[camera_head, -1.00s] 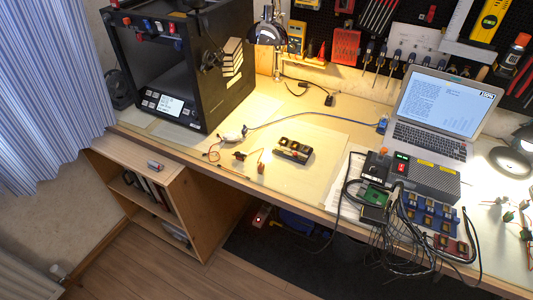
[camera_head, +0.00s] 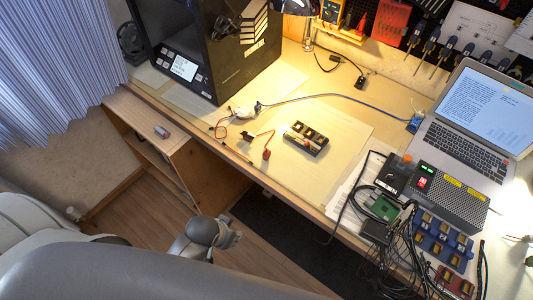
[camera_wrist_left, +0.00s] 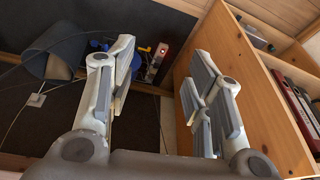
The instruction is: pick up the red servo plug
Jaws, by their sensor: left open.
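A small red plug (camera_head: 266,154) lies on the workbench (camera_head: 349,132) in the head view, at the end of a thin lead. A small dark servo-like part (camera_head: 247,137) lies just left of it. My left gripper (camera_head: 232,240) is low in front of the bench, below and apart from the plug. In the left wrist view my left gripper (camera_wrist_left: 163,75) is open, its fingers wide apart with nothing between them. The plug is not seen in the wrist view. My right gripper is not in view.
A dark block with several cells (camera_head: 305,139) lies right of the plug. A printer (camera_head: 208,50) stands at the back left, a laptop (camera_head: 470,130) at the right. A wooden shelf unit (camera_head: 160,115) stands at the left.

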